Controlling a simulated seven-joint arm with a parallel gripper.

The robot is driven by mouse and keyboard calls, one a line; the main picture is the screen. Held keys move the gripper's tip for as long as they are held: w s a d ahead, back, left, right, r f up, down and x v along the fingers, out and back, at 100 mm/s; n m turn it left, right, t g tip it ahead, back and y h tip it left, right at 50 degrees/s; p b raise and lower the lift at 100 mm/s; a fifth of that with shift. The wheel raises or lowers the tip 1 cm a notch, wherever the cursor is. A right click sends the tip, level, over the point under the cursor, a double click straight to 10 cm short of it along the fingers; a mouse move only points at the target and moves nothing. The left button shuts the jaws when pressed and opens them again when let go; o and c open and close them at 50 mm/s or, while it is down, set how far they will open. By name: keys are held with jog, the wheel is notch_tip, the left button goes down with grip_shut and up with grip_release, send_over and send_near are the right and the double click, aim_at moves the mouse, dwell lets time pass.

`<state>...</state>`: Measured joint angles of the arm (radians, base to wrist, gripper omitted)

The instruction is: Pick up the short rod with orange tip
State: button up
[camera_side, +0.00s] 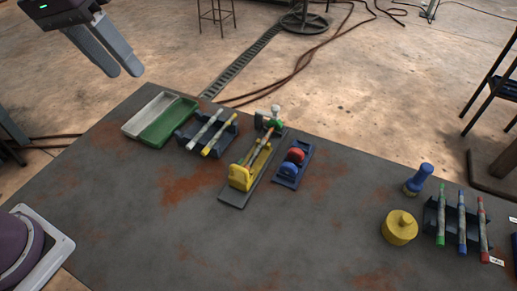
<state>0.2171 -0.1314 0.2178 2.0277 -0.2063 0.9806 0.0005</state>
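A thin rod (269,131) with an orange-looking length lies along the yellow cradle (241,177), near the middle of the table. Its full length and its ends are too small to make out. It is the only orange-looking rod I can find. My gripper (122,71) hangs at the upper left in the side view, high and well apart from the rod. Its two grey fingers point down and right, with nothing seen between them. They overlap closely from this angle, so their opening cannot be judged.
A dark rack (187,136) with white and yellow-tipped rods and a green tray (168,122) stand left. A blue holder (286,175) with red and blue discs is beside the cradle. A yellow knobbed cylinder (399,229), blue peg (418,180) and rod rack (431,214) stand right. The front middle is clear.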

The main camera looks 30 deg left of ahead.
jog(key=w+d+f+g, duration=0.1)
jog(key=w+d+f, duration=0.15)
jog(key=w, duration=0.35)
jog(key=w+d+f+g, duration=0.1)
jog(key=w+d+f, duration=0.1)
jog(key=w+f, duration=0.3)
jog(key=m+g+y, duration=0.1)
jog(key=y, duration=0.1)
send_over(259, 148)
notch_tip(259, 148, down, 17)
jog(key=shift+s+r, duration=0.1)
jog(key=shift+r, duration=0.05)
notch_tip(259, 148, down, 7)
grip_shut()
jog(key=shift+r, duration=0.1)
